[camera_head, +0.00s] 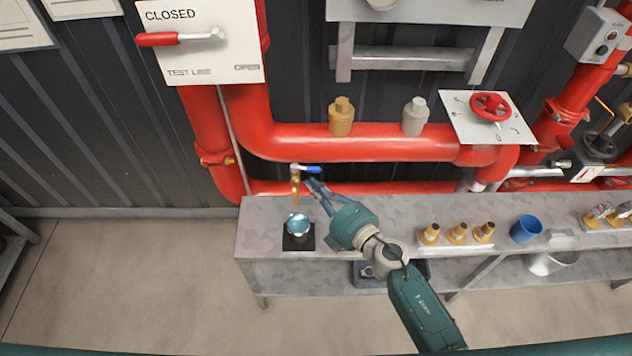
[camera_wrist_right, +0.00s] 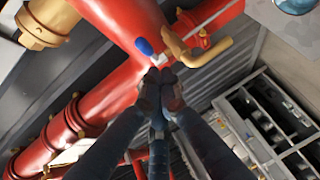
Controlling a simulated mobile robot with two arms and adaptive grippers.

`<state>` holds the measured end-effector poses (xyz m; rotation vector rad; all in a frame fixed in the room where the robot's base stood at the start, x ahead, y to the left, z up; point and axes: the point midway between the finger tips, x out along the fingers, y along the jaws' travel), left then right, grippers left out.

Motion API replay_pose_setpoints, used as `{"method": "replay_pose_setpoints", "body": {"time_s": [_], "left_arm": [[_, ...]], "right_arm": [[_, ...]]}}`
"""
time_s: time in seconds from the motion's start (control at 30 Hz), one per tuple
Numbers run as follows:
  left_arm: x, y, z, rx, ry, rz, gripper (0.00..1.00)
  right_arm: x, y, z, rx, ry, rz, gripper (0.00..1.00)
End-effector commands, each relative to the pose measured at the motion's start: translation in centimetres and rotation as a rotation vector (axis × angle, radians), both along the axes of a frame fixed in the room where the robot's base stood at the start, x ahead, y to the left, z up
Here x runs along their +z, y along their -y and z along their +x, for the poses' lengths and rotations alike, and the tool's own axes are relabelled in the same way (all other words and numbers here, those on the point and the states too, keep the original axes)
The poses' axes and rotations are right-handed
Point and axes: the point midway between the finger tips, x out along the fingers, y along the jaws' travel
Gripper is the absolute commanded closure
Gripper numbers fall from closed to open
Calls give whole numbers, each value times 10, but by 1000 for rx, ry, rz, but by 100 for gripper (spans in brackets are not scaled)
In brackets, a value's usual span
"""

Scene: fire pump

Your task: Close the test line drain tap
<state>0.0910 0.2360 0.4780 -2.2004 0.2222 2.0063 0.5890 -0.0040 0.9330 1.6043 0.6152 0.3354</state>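The test line drain tap (camera_head: 296,181) is a small brass tap with a blue lever (camera_head: 313,170), above the left end of the grey bench. In the head view the lever points right, away from the tap body. The wrist view shows the brass spout (camera_wrist_right: 208,52) and the blue lever end (camera_wrist_right: 143,46). My right gripper (camera_head: 307,184) is just below and right of the lever. In the wrist view its fingertips (camera_wrist_right: 159,80) are together, close to the lever's grey metal part; I cannot tell whether they touch it. My left gripper is out of view.
A glass-like cup (camera_head: 298,224) stands on a black mat (camera_head: 297,243) below the tap. Red pipes (camera_head: 350,143) run behind the bench (camera_head: 262,215). Brass fittings (camera_head: 457,233) and a blue cup (camera_head: 525,229) stand right of my arm. A red-handled TEST LINE lever (camera_head: 158,39) is upper left.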

Motion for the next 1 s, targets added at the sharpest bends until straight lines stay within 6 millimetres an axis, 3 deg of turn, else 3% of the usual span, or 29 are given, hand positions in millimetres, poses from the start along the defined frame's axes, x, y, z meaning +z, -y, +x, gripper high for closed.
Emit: {"method": "replay_pose_setpoints", "body": {"time_s": [0.2, 0.6, 1.0], "left_arm": [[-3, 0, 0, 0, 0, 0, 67], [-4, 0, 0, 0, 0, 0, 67], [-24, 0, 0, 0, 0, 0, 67]], "right_arm": [[-4, 3, 17, 1, 0, 2, 100], [-4, 4, 20, 6, 0, 1, 100], [-8, 14, 41, 203, -1, -2, 100]]}}
